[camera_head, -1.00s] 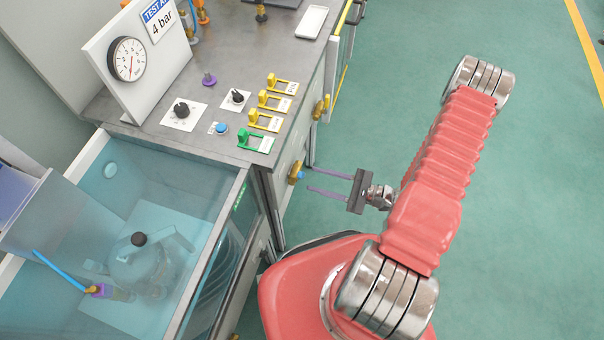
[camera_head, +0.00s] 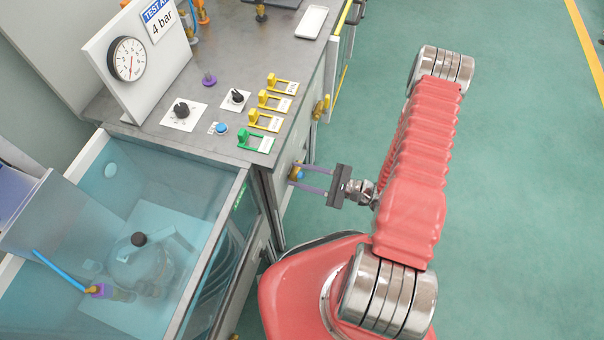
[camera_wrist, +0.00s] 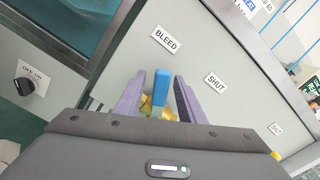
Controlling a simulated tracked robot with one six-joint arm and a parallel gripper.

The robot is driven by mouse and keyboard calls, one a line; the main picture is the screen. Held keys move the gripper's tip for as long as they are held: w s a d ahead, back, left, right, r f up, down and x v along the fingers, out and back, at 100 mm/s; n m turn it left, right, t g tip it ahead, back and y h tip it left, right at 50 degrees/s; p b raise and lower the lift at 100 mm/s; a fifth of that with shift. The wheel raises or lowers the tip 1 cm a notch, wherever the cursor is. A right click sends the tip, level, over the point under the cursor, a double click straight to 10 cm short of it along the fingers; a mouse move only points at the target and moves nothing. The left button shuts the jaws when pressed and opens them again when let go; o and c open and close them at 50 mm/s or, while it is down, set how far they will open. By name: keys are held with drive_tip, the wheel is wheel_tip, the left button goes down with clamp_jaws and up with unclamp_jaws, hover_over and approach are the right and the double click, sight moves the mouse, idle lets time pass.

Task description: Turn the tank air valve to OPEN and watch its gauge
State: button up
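A brass valve with a blue handle (camera_head: 297,173) sits on the front of the grey cabinet. In the wrist view gaps show between the handle and both fingers (camera_wrist: 158,98). A round white gauge (camera_head: 128,58) stands on the bench beside a "4 bar" sign; its needle points roughly downward.
Another brass valve (camera_head: 320,107) is farther along the cabinet front. Black knobs, a blue button (camera_head: 221,128) and yellow and green latches (camera_head: 257,143) are on the benchtop. A water tank (camera_head: 185,155) stands at the left. The green floor at right is clear.

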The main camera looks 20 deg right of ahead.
clamp_jaws()
idle(0.3)
